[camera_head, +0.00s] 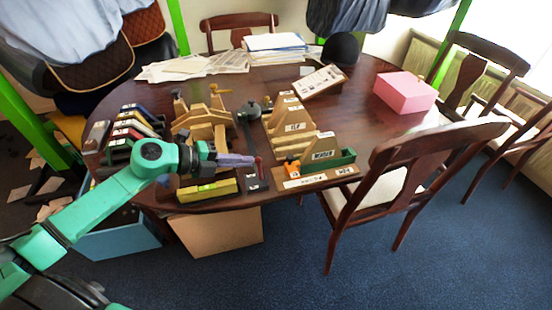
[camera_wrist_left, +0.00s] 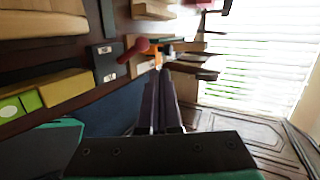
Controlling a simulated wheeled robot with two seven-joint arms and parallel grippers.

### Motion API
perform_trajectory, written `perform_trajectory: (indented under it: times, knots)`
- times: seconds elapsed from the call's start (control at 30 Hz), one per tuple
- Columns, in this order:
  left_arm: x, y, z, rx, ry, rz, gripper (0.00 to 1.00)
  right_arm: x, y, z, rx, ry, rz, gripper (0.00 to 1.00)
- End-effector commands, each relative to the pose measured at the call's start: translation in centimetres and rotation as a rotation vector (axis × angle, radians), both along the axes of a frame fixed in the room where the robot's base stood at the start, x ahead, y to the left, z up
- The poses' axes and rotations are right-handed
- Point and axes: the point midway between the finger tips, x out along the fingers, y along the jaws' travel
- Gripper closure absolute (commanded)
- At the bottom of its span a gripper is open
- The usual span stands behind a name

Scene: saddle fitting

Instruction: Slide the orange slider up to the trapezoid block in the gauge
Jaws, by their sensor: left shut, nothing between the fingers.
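The orange slider (camera_head: 291,168) sits at the left end of the wooden gauge (camera_head: 320,178), near the table's front edge. A pale wooden block with a dark label (camera_head: 322,155), seemingly the trapezoid block, stands in the gauge right of the slider. A green piece (camera_head: 344,157) is at the gauge's right end. My left gripper (camera_head: 255,161) is shut and empty, left of the slider and apart from it. In the left wrist view its fingers (camera_wrist_left: 163,78) lie together, pointing towards a small orange patch (camera_wrist_left: 158,58), probably the slider. My right gripper is not in view.
Wooden stands (camera_head: 290,118) rise behind the gauge. A chair (camera_head: 415,170) stands close at the right.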

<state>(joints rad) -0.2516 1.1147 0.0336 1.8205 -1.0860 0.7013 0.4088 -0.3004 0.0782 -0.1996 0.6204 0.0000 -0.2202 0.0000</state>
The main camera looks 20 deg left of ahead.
Motion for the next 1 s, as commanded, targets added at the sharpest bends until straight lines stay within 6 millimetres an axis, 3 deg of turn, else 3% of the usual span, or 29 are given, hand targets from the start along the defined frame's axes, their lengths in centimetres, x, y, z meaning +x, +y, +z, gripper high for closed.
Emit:
perform_trajectory:
  times: [0.5,0.87,1.0]
  knots:
    - [5.7,-6.5,-2.9,-0.003,-0.001,0.0,1.0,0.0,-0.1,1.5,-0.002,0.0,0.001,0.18]
    - [6.0,-7.0,-3.2,-0.001,0.0,-0.001,1.0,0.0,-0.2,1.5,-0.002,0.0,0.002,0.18]
    - [6.7,-8.0,-2.8,-0.004,-0.001,0.0,1.0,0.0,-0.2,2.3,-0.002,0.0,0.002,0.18]
